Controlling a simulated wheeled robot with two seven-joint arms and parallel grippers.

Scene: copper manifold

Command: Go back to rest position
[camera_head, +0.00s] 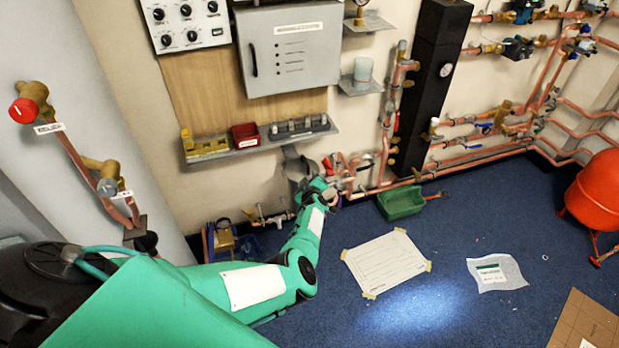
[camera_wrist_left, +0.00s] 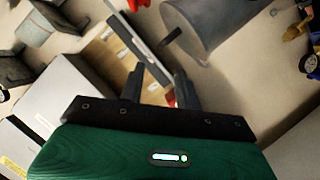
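My left arm (camera_head: 265,285) is green and reaches in from the lower left toward the wall. My left gripper (camera_head: 293,158) is raised in front of the wall, just below the grey shelf in the picture. In the left wrist view the two dark fingers of this gripper (camera_wrist_left: 160,82) stand apart with nothing seen held between them. A small red patch shows behind them. My right arm and right gripper are in neither view.
A grey shelf (camera_head: 260,144) with a red bin (camera_head: 245,135) and a grey cabinet (camera_head: 290,48) are on the wall. Copper pipes (camera_head: 387,130) run right. A green tray (camera_head: 401,203), a paper sheet (camera_head: 386,263) and a red tank (camera_head: 597,190) are on or above the blue floor.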

